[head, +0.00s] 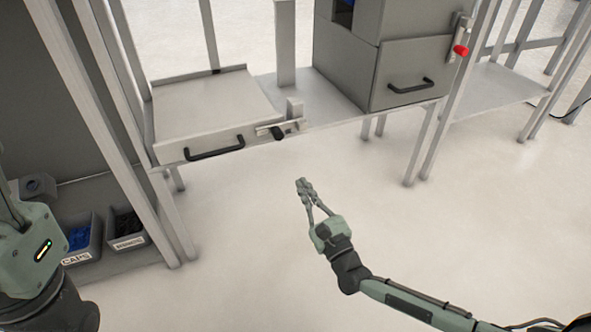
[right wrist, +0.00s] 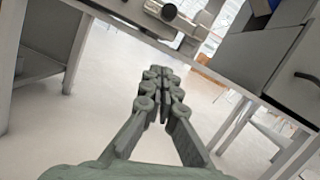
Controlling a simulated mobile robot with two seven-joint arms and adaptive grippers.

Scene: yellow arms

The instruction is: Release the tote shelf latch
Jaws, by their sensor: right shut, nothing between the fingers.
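A latch (head: 279,130) with a black knob sits on the front edge of the shelf, right beside the grey tote (head: 212,146) with its black handle. In the right wrist view the latch (right wrist: 170,12) shows at the top edge, beyond my fingertips. My right gripper (head: 303,186) is shut and empty, below and in front of the shelf edge, clear of the latch. Its closed fingers fill the middle of the right wrist view (right wrist: 156,82). Part of my left arm shows at the lower left of the head view; its fingertips are not in view.
A second latch with a red knob (head: 460,50) is on the post beside a grey drawer unit (head: 412,72) at the right. Labelled bins (head: 125,241) stand low at the left by upright posts. The floor (head: 245,235) in front of the shelf is clear.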

